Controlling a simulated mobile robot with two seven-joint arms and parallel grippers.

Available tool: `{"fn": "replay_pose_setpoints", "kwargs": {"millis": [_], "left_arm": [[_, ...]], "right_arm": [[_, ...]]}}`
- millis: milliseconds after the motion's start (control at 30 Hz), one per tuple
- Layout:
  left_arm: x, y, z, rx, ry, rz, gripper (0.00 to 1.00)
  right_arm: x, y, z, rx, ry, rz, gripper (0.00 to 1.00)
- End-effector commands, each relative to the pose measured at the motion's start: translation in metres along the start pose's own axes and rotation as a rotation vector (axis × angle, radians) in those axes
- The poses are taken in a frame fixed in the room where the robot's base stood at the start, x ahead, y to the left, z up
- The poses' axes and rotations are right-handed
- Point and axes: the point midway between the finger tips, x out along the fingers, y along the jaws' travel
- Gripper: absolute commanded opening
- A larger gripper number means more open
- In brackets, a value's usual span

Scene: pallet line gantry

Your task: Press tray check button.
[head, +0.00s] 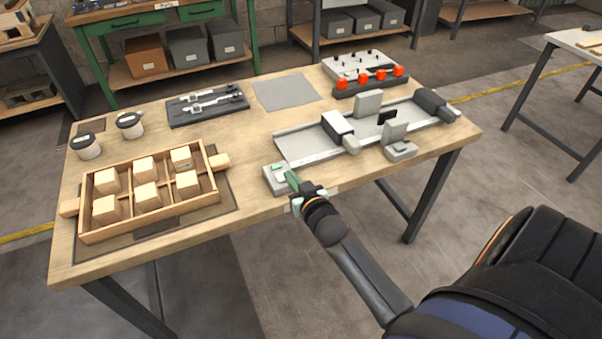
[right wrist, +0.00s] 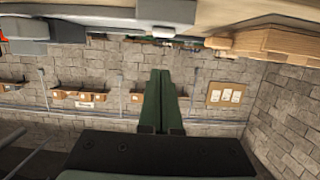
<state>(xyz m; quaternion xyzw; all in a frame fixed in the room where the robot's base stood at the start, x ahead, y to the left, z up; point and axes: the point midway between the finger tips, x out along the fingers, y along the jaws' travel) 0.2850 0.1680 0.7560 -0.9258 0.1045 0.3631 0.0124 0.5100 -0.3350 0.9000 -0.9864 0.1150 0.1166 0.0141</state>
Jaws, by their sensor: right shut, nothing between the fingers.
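The tray check button box (head: 270,182) is a small grey box at the table's front edge, with a small green patch (head: 277,167) on top. My right gripper (head: 290,176) has green fingers, pressed together and empty. In the head view its tips overlap the right side of the box; I cannot tell whether they touch it. In the right wrist view the shut fingers (right wrist: 160,82) point toward a pale block (right wrist: 167,12) under the table edge line, probably the box. The wooden tray (head: 150,225) holds several pale wooden blocks in compartments. My left gripper is not in view.
A grey rail fixture (head: 300,145) lies right of the box, with a small grey block (head: 400,150) by it. Red-knobbed equipment (head: 368,80), a dark tool board (head: 207,104) and two jars (head: 130,126) stand farther back. The floor in front is clear.

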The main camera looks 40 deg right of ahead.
Motion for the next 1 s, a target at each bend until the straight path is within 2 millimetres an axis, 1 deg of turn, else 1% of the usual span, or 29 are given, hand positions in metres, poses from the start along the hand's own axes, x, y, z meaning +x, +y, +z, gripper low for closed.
{"fn": "replay_pose_setpoints", "kwargs": {"millis": [33,100,200,333,500,1000], "left_arm": [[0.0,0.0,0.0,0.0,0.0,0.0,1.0],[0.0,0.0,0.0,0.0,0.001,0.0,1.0],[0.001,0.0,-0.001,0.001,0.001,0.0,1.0],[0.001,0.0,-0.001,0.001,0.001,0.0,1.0],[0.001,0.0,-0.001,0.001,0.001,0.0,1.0],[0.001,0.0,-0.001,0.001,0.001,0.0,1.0]], "right_arm": [[-0.011,0.0,0.0,0.0,-0.001,0.0,0.0],[-0.024,0.0,0.0,0.001,0.0,0.0,0.0],[-0.039,0.0,0.0,0.001,0.001,0.0,0.0],[-0.051,0.0,-0.001,-0.001,0.002,0.0,0.0],[-0.057,0.0,-0.002,0.0,0.003,0.0,0.0],[-0.057,0.0,-0.002,0.0,0.004,0.0,0.0]]}}
